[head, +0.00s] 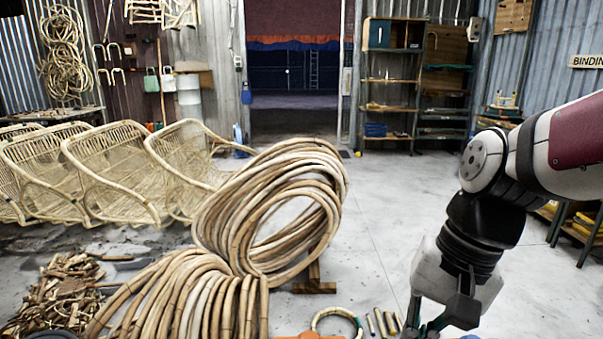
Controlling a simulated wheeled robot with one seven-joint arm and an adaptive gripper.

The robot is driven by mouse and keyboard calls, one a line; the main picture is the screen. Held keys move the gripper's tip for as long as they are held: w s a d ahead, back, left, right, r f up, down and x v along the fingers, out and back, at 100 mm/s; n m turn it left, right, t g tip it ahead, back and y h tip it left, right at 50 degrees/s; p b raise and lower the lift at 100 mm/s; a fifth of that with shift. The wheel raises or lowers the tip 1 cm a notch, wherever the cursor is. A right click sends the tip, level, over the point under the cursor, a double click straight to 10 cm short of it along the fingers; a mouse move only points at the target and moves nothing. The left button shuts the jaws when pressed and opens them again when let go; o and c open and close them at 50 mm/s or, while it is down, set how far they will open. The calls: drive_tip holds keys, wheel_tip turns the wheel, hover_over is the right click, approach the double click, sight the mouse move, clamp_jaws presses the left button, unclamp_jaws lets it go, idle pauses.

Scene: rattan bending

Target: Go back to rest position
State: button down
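My gripper (430,326) hangs at the lower right of the head view, pointing down, with its fingertips close to the bottom edge. Part of the fingers is cut off by the frame, and I cannot tell whether they are open or shut. My arm reaches in from the right edge above it. A small rattan ring (336,318) lies left of my gripper at the bottom edge. Short pieces of cane (383,323) lie between the ring and my gripper. I cannot tell if the gripper touches anything.
Large rattan coils (270,212) stand and lie left of centre. Wicker chair frames (115,170) line the left, with a scrap pile (58,290) in front. Shelves (390,85) stand at the back right. A doorway (292,75) opens at the back. The floor (375,215) right of the coils is clear.

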drive_tip(key=s+d+r+n+h, duration=0.1)
drive_tip(key=s+d+n, duration=0.15)
drive_tip(key=s, duration=0.45)
drive_tip(key=s+d+r+n+h, duration=0.2)
drive_tip(key=s+d, duration=0.1)
drive_tip(key=s, duration=0.5)
wheel_tip(320, 180, up, 20)
drive_tip(key=t+p, duration=0.4)
drive_tip(key=p, duration=1.5)
drive_tip(key=shift+w+a+r, duration=0.15)
drive_tip(key=shift+w+a, duration=0.1)
drive_tip(key=shift+a, duration=0.05)
